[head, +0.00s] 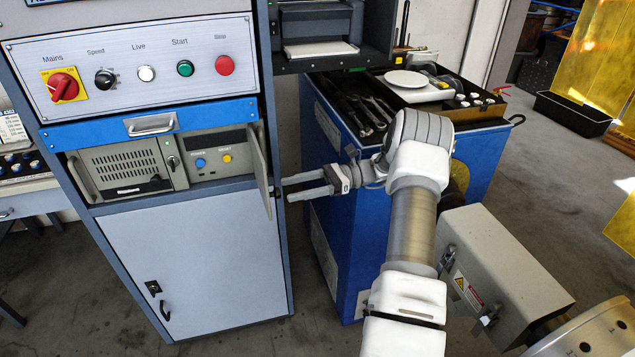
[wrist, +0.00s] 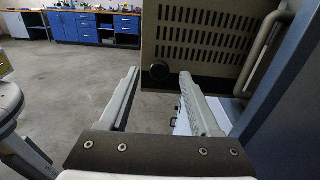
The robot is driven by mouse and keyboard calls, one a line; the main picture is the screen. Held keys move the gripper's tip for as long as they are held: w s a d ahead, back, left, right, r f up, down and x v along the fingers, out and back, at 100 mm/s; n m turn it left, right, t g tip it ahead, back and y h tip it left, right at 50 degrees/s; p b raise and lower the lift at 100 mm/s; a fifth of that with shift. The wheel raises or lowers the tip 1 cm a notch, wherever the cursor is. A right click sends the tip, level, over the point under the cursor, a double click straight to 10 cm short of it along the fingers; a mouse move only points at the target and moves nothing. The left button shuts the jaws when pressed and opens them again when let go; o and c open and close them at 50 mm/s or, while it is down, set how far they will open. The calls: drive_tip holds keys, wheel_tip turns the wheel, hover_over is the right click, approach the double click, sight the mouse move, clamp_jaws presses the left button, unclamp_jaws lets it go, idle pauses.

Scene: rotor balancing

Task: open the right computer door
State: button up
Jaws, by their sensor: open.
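The right computer door (head: 259,168) stands swung out from the computer (head: 217,152) in the blue-grey cabinet, seen nearly edge-on in the head view. The exposed front shows a blue and a yellow button. My gripper (head: 288,189) is open and empty, just right of the door, with its fingers pointing left at it. In the wrist view the door (wrist: 205,45) appears as a vented beige panel with a round black knob, beyond the fingertips. Whether a fingertip touches it I cannot tell. A beige handle (wrist: 266,52) shows at its right.
The left computer door (head: 122,167) is closed. The cabinet's lower door (head: 195,255) is shut. A blue tool cart (head: 360,225) stands close behind my gripper and arm. A grey box with a warning label (head: 510,265) is at lower right. Open floor (wrist: 75,85) shows left in the wrist view.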

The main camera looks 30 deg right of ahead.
drive_tip(key=s+d, duration=0.2)
drive_tip(key=d, duration=0.7)
drive_tip(key=shift+d, duration=0.35)
drive_tip(key=shift+a, duration=0.1)
